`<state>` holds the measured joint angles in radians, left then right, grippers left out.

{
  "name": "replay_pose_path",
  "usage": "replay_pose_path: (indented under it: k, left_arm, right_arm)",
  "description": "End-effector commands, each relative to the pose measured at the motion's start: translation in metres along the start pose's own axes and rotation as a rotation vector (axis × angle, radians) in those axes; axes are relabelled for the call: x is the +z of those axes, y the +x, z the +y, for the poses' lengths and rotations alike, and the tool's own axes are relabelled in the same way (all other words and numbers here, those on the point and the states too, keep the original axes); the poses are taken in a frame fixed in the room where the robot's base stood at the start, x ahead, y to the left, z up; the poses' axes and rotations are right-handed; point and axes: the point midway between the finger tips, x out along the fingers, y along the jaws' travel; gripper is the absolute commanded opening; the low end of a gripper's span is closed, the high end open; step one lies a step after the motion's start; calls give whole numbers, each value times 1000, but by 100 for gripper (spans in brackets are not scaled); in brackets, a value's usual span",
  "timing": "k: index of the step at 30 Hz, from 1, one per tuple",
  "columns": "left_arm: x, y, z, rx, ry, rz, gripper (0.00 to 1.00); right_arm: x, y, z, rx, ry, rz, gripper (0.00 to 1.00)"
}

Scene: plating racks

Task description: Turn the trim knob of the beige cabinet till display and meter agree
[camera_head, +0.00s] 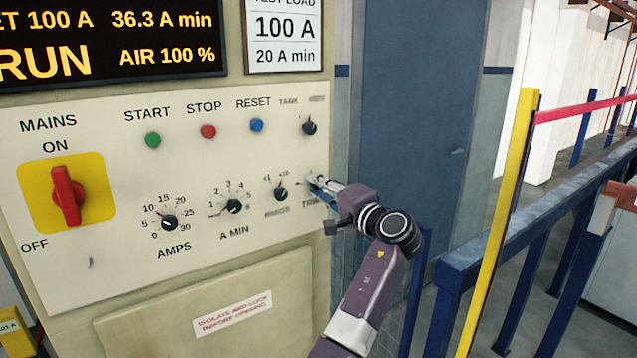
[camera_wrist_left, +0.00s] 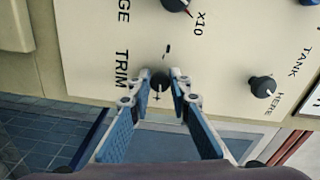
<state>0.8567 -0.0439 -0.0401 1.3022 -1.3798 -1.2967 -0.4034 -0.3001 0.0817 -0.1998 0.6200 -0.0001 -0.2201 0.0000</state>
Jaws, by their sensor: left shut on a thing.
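The beige cabinet (camera_head: 110,271) fills the left of the head view. Its display (camera_head: 110,38) shows partly cut-off text: "ET 100 A", "36.3 A min", "RUN" and "AIR 100 %". The trim knob (camera_wrist_left: 160,84) is a small dark knob beside the word TRIM in the left wrist view, with a mark and a plus sign near it. My left gripper (camera_head: 316,183) is at the panel's right edge and hides the knob in the head view. Its fingertips are shut on the knob, one on each side. No meter is identifiable in view. My right gripper is out of view.
A TANK knob (camera_head: 309,127) and a range-type knob (camera_head: 280,191) sit close to the trim knob. The red mains switch (camera_head: 67,196) points to ON. A plate (camera_head: 285,36) reads "100 A, 20 A min". A blue railing (camera_head: 490,240) with a yellow post stands at right.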

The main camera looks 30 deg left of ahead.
Motion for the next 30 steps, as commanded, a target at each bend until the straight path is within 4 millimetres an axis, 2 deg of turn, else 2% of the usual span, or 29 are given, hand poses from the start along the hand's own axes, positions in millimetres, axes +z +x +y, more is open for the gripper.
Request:
replay_pose_path:
  k: [9,22,23,27,30]
  left_arm:
    - [0,0,0,0,81,1,0]
    - [0,0,1,1,87,1,0]
    - [0,0,1,1,87,1,20]
    - [0,0,1,1,86,1,35]
    - [0,0,0,1,86,1,36]
  right_arm:
    - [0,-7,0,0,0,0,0]
    - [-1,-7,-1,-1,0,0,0]
    - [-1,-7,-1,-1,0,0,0]
    - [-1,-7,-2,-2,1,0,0]
    - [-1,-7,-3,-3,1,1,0]
